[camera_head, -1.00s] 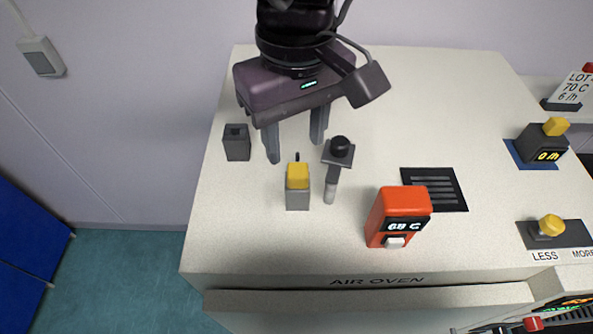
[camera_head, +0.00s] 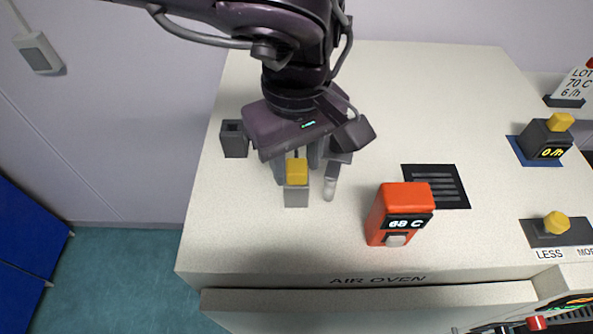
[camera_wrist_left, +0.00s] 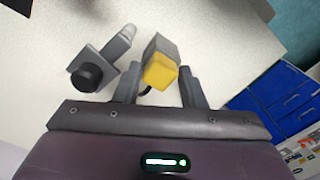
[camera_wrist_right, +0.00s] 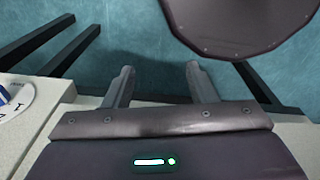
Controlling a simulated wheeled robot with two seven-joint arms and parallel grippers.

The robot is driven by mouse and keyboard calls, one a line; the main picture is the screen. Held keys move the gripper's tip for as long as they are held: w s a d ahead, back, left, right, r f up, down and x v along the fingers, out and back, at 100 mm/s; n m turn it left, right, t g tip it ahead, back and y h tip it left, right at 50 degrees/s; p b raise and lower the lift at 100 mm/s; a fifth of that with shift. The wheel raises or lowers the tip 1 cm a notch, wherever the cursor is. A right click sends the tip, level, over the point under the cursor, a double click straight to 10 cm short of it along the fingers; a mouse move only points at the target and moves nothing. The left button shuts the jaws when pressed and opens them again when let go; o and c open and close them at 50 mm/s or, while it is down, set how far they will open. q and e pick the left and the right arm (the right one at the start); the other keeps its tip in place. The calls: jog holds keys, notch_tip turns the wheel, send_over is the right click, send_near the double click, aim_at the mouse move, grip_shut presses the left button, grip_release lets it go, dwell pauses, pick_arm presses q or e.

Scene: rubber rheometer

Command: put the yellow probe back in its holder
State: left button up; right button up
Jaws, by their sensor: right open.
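The yellow probe (camera_head: 297,171) has a yellow block on top of a grey block (camera_head: 297,196) and stands on the white oven top. A dark cable comes out behind it. My left gripper (camera_head: 297,172) is lowered over it from behind. In the left wrist view, the fingers (camera_wrist_left: 159,78) stand close on either side of the yellow part (camera_wrist_left: 160,72); I cannot tell whether they touch it. A dark grey block with a square socket (camera_head: 235,140) stands empty to the left. My right gripper (camera_wrist_right: 162,82) is open and empty, over the floor beside the bench.
A bracket (camera_wrist_left: 88,73) with a black knob and pale rod stands close beside the probe. An orange timer-like unit (camera_head: 398,213) reading 68 C and a dark vent (camera_head: 436,187) are to the right. Yellow knobs (camera_head: 556,223) lie farther right. The oven top's back is clear.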

aim_at(296, 165)
pick_arm(q)
jog(key=c, duration=0.3)
jog(key=shift+r+p, duration=0.55)
jog(key=shift+r, duration=0.75)
jog(key=shift+c, duration=0.2)
jog(key=shift+r, duration=2.7)
jog(key=shift+w+a+r, duration=0.1)
jog(key=shift+w+a, duration=0.1)
jog(key=shift+w, duration=0.15)
jog(key=w+a+r+n, duration=0.1)
jog(key=w+a+n, duration=0.7)
jog(key=w+a, duration=0.1)
jog(key=shift+a+r+n, duration=0.4)
jog(key=shift+a, duration=0.1)
